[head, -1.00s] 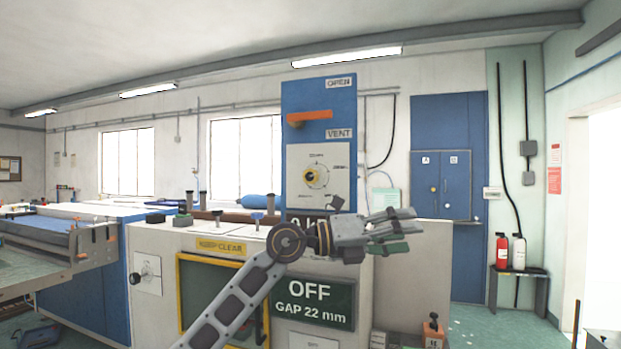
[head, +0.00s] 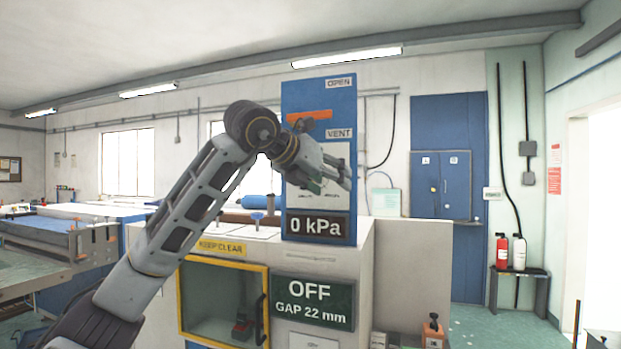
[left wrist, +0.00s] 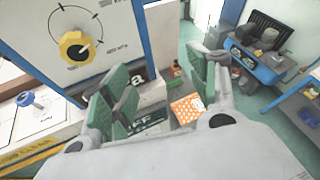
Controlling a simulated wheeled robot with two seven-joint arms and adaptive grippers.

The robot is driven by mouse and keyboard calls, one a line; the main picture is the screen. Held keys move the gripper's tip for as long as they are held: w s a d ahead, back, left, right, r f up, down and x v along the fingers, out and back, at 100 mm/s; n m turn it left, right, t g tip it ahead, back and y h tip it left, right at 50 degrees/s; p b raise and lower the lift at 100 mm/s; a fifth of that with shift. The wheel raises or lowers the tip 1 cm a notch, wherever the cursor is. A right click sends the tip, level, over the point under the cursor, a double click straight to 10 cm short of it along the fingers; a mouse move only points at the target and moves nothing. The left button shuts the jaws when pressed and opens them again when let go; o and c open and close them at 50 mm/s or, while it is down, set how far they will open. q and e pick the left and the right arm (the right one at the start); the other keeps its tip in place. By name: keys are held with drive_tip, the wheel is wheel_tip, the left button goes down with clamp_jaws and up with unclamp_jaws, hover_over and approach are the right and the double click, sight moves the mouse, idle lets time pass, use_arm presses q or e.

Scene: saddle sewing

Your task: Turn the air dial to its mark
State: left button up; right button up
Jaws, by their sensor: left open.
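The air dial (left wrist: 77,48) is a yellow knob on a white plate (left wrist: 105,20) with a scale arc and printed marks around it. It shows at the upper left of the left wrist view. In the head view my left gripper hides the dial on the blue panel (head: 290,225). My left gripper (head: 335,180) is open, in front of the panel's white plate. In the left wrist view its green-padded fingers (left wrist: 160,85) are apart and empty, below and right of the dial, not around it. The display below reads 0 kPa (head: 318,227). My right gripper is out of view.
An orange lever (head: 310,115) sits higher on the panel beside OPEN and VENT labels. A green sign (head: 312,303) reads OFF, GAP 22 mm. A yellow-framed window (head: 268,300) is beside it. A blue-handled part (left wrist: 28,98) stands left of the plate in the wrist view.

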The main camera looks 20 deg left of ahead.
use_arm(q)
drive_tip(key=s+a+r+n+t+y, duration=0.1)
drive_tip(key=s+a+r+n+y, duration=0.1)
drive_tip(key=a, duration=0.6)
wheel_tip(320, 180, up, 4)
drive_tip(key=shift+s+f+n+y, duration=0.1)
drive_tip(key=shift+s+n+y, duration=0.3)
drive_tip(key=shift+y, duration=0.8)
drive_tip(key=shift+w, duration=0.15)
drive_tip(key=p+x, duration=0.3)
drive_tip(key=x, duration=1)
drive_tip(key=shift+w+p, duration=0.35)
drive_tip(key=shift+w, duration=0.05)
drive_tip(key=shift+c, duration=0.3)
drive_tip(key=c, duration=1)
